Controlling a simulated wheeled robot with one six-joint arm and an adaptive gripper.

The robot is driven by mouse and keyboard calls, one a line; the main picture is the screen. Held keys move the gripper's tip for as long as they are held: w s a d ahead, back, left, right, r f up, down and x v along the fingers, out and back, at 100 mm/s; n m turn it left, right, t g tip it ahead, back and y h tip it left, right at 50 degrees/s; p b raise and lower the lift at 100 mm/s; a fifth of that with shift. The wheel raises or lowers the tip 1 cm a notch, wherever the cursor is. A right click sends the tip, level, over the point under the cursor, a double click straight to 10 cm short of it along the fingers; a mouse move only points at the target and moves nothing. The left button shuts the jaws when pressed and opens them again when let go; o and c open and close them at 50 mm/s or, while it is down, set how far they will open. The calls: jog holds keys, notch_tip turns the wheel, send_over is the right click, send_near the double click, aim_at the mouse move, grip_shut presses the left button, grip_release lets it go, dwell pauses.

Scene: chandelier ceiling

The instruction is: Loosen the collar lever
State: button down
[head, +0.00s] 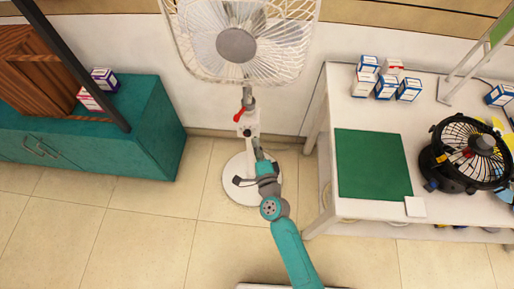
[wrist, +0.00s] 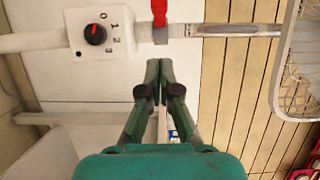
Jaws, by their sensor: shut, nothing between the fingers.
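The red collar lever (head: 238,116) sticks out on the left of the white pedestal fan's pole, just above the control box (head: 249,130). In the wrist view the lever (wrist: 159,12) shows at the top edge, partly cut off, beside the grey collar (wrist: 160,35). My gripper (head: 258,150) is below the control box and close to the pole. In the wrist view its green fingertips (wrist: 159,66) are together and empty, pointing at the pole near the collar. They appear apart from the lever. The control box with a black knob (wrist: 95,34) lies left of them.
The fan head (head: 237,45) is above, and its round base (head: 243,180) stands on the tiled floor. A white table (head: 376,209) with a green mat (head: 372,165), small boxes and a black fan (head: 468,152) is right. A teal cabinet (head: 150,125) is left.

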aim_at(237, 122)
jog(key=w+a, duration=0.1)
jog(key=w, duration=0.1)
jog(key=w+a, duration=0.3)
jog(key=w, duration=0.2)
jog(key=shift+a, duration=0.25)
jog(key=shift+w+a, duration=0.2)
jog(key=shift+a, duration=0.25)
jog(key=shift+w+a, duration=0.2)
jog(key=shift+a, duration=0.85)
jog(key=shift+d, duration=0.15)
